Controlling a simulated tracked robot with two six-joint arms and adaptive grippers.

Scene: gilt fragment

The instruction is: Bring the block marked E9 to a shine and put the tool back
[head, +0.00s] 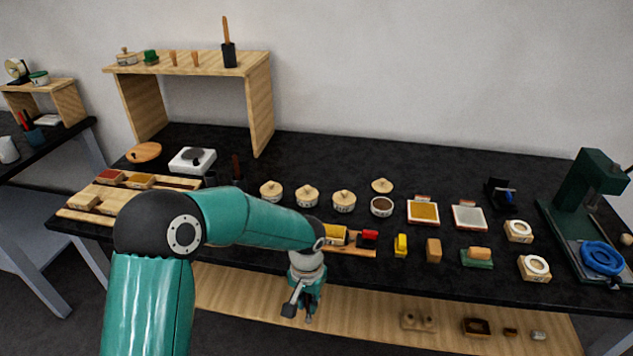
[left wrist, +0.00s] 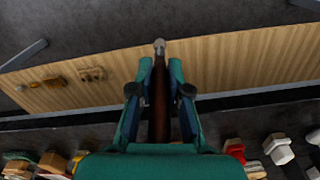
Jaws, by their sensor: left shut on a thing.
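My left gripper (head: 301,304) hangs in front of the bench's front edge, over the lower wooden shelf. In the left wrist view its two fingers (left wrist: 160,92) are shut on a dark brown-handled tool (left wrist: 159,110) with a rounded grey tip (left wrist: 159,45); the tip points away from the palm, clear of any surface. No E9 mark is legible. At the left, a wooden tray (head: 70,214) holds several blocks, one with a red top (head: 110,176) and one with an ochre top (head: 140,181). My right gripper is out of view.
Lidded pots (head: 307,196), a gold-topped frame (head: 423,213), a grey-topped frame (head: 470,218) and small blocks (head: 433,251) crowd the bench. A green press (head: 590,205) stands at the right. A raised wooden shelf (head: 190,66) stands at the back left. Small items (head: 476,327) lie on the lower shelf.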

